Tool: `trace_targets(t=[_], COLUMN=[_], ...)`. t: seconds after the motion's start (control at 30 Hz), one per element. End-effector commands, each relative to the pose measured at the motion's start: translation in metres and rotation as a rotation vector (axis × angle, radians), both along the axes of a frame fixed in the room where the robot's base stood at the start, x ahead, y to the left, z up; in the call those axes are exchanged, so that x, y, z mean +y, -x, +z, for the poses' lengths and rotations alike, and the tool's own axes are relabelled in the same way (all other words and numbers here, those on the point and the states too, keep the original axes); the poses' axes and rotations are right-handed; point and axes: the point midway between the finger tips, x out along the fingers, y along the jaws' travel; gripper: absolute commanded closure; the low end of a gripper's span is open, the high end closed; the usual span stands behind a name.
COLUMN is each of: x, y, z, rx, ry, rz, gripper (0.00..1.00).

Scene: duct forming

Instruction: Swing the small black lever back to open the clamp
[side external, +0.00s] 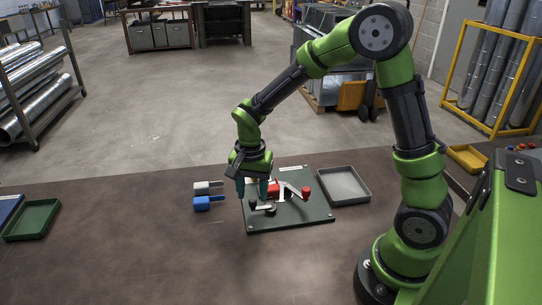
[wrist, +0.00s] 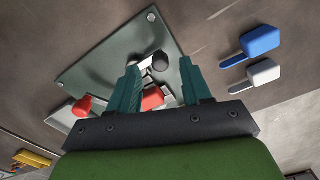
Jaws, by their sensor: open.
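A dark green plate (side external: 312,213) on the table carries the clamp, with white metal arms and red grips. One red grip (side external: 306,193) is at the right; another, the red block (side external: 273,188), is near the middle. A small black knob (side external: 252,204), apparently the lever's end, is at the plate's left. It also shows in the wrist view (wrist: 160,62), between my fingertips in the picture. My gripper (side external: 252,193) is open, pointing down over the plate's left part. No contact with the knob is clear, and the lever's lower part is hard to make out.
A blue paddle-shaped piece (side external: 208,203) and a light grey one (side external: 206,187) lie left of the plate. A grey tray (side external: 367,198) stands close at its right. A green tray (side external: 30,221) is at far left. The table's front is clear.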

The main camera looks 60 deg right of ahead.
Motion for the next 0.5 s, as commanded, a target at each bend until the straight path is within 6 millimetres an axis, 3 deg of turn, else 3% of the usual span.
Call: trace_targets(t=[0.2,0.5], x=[0.0,0.0], y=[0.0,0.0], z=[-0.02,-0.022], rx=[0.0,-0.001], ry=[-0.001,0.0], rz=[0.0,0.0], gripper=[0.51,0.51])
